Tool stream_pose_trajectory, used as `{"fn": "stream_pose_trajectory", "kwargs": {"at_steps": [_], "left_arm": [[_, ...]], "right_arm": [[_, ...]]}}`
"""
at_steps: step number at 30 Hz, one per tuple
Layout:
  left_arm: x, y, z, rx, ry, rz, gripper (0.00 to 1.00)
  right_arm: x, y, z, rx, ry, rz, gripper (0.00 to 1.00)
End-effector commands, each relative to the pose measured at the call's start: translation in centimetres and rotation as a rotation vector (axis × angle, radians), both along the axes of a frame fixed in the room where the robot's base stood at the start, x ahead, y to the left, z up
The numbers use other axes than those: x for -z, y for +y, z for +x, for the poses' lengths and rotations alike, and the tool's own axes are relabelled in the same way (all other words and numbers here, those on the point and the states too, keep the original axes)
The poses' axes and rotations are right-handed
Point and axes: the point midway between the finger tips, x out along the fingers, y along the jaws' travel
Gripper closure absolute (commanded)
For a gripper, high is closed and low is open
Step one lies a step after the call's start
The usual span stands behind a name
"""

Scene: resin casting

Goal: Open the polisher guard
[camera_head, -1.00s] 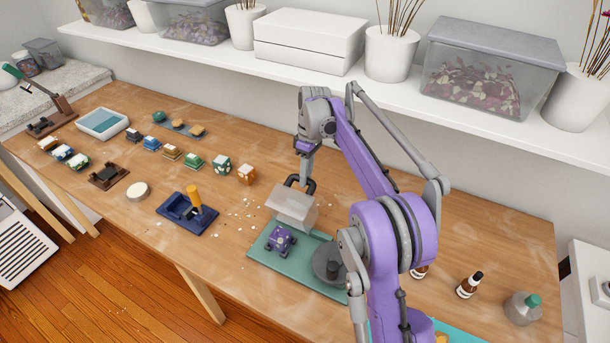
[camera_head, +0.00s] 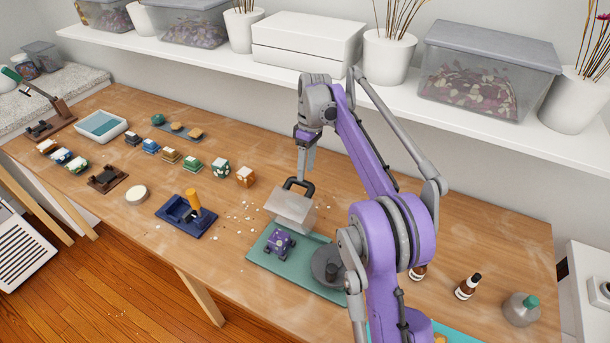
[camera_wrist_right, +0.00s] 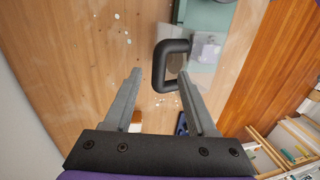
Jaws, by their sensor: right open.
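The polisher guard (camera_head: 290,211) is a grey box-shaped cover with a black loop handle (camera_head: 299,186). It stands tilted at the back of the green polisher base (camera_head: 268,256). A purple car-like piece (camera_head: 280,242) sits in front of it and a dark round wheel (camera_head: 328,265) to its right. My right gripper (camera_head: 307,168) is just above the handle. In the right wrist view its two fingers (camera_wrist_right: 159,76) are apart and empty. The handle (camera_wrist_right: 160,66) lies past the fingertips, toward the right finger. My left gripper is not in view.
A navy fixture with an orange lever (camera_head: 194,198) and small coloured blocks (camera_head: 221,167) stand left of the polisher. Brown bottles (camera_head: 467,286) are on the right. A shelf with a white box (camera_head: 308,45) runs behind. White crumbs lie left of the guard.

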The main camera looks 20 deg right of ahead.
Motion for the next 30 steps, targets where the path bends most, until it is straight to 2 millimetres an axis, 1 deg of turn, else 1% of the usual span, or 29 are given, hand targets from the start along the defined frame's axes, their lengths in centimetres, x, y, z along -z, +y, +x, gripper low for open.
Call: {"fn": "stream_pose_trajectory", "kwargs": {"at_steps": [1, 6, 9, 11, 15, 30], "left_arm": [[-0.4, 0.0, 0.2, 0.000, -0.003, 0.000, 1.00], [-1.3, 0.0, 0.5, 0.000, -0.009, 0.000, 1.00], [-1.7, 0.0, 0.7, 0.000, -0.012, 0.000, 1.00], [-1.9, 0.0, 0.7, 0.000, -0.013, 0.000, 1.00], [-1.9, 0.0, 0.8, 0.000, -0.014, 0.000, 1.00], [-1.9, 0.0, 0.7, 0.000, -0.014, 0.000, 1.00]], "right_arm": [[-1.4, -0.2, 0.2, 0.001, -0.001, 0.000, 0.43], [-4.6, -0.7, 0.6, 0.000, -0.003, 0.000, 0.43], [-5.9, -0.9, 0.8, 0.000, -0.003, 0.000, 0.43], [-6.4, -0.9, 0.8, 0.000, -0.001, 0.000, 0.43], [-6.8, -1.0, 0.8, 0.000, -0.001, 0.000, 0.43], [-6.9, -0.9, 0.7, 0.003, -0.004, -0.002, 0.43]]}}
